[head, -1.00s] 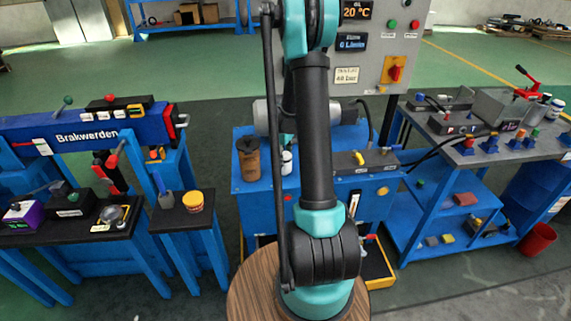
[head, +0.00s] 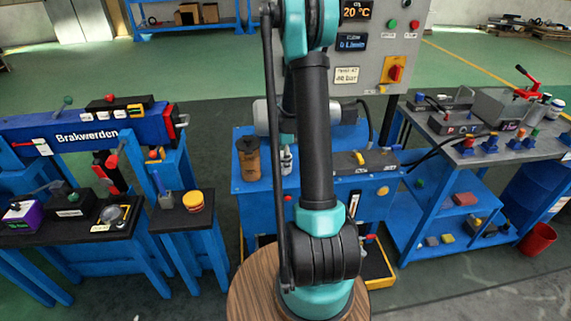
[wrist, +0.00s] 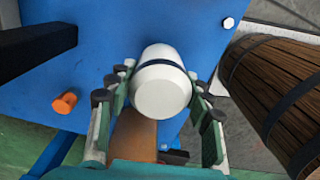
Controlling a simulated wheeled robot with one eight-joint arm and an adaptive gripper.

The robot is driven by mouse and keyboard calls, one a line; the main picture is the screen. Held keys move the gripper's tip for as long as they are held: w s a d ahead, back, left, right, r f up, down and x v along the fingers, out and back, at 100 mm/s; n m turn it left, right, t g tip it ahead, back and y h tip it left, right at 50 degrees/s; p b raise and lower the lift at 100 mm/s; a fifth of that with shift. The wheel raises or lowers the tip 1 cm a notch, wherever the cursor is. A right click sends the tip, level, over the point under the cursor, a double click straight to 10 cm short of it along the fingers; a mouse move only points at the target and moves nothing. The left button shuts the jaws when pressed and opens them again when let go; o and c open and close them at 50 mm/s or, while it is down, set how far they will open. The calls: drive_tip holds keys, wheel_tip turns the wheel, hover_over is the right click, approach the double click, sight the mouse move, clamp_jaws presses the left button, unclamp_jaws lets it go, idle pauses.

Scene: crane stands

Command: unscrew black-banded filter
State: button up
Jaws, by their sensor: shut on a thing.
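The black-banded filter is a white, rounded cylinder (wrist: 162,92) with a dark band near its far end, in the middle of the wrist view. My gripper (wrist: 160,84) has its fingers on both sides of it and is shut on it. In the head view the filter (head: 287,166) stands on the blue bench, just left of my arm. My gripper is largely hidden behind my arm there. The filter's lower end and whatever it joins are not clear.
A brown canister (head: 248,160) stands close left of the filter. The blue bench (head: 262,190) also bears a dark block with a yellow lever (head: 358,160). An orange knob (wrist: 65,103) and a wooden barrel (wrist: 275,90) flank the gripper in the wrist view.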

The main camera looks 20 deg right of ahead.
drive_tip(key=shift+n, duration=0.8)
drive_tip(key=n, duration=0.4)
drive_tip(key=shift+n, duration=0.4)
drive_tip(key=shift+n, duration=0.3)
drive_tip(key=n, duration=0.4)
drive_tip(key=shift+n, duration=0.4)
